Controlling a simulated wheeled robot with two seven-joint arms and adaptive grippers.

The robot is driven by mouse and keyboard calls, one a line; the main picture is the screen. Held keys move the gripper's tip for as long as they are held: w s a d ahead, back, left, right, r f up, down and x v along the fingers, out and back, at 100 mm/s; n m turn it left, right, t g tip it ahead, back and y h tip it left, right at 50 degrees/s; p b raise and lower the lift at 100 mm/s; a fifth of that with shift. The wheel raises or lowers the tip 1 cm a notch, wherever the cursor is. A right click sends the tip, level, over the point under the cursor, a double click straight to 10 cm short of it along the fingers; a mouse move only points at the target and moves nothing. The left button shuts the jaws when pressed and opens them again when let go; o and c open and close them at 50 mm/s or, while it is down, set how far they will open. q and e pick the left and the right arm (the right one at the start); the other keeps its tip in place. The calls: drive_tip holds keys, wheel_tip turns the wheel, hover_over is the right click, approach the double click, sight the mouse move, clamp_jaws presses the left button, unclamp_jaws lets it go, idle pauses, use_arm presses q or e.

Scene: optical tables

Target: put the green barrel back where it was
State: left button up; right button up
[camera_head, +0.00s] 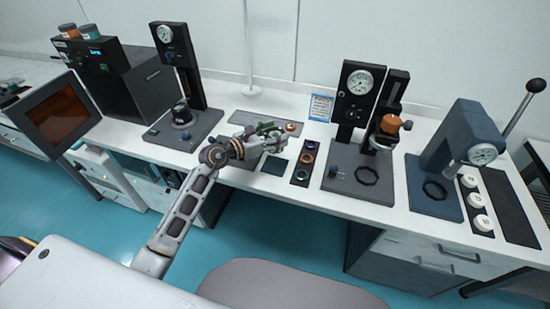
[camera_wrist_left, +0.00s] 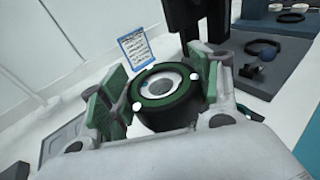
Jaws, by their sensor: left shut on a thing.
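My left gripper (camera_head: 268,136) is over the white table, left of the black strip with coloured rings. In the left wrist view, its jaws (camera_wrist_left: 160,92) with green pads are shut on the green barrel (camera_wrist_left: 150,101), a dark round body with a green ring and a pale lens-like centre. In the head view the gripper mostly hides the barrel, and I cannot tell its height above the table. My right gripper is not in view.
The black strip (camera_head: 293,176) has several ringed places. A dark flat square (camera_head: 274,166) lies beside it. Gauge stands rise left (camera_head: 173,50) and right (camera_head: 357,80); a lever press (camera_head: 462,140) stands further right.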

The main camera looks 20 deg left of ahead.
use_arm(q)
wheel_tip(320, 180, down, 4)
drive_tip(key=shift+r, duration=0.1)
drive_tip(key=shift+f+b, duration=0.35)
drive_tip(key=shift+f, duration=0.25)
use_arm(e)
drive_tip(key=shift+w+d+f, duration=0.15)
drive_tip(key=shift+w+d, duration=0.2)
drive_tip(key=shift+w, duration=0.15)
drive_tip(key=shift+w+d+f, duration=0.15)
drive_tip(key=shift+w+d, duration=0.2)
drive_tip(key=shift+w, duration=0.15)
use_arm(q)
drive_tip(key=shift+f+b, duration=0.35)
drive_tip(key=shift+f, duration=1.55)
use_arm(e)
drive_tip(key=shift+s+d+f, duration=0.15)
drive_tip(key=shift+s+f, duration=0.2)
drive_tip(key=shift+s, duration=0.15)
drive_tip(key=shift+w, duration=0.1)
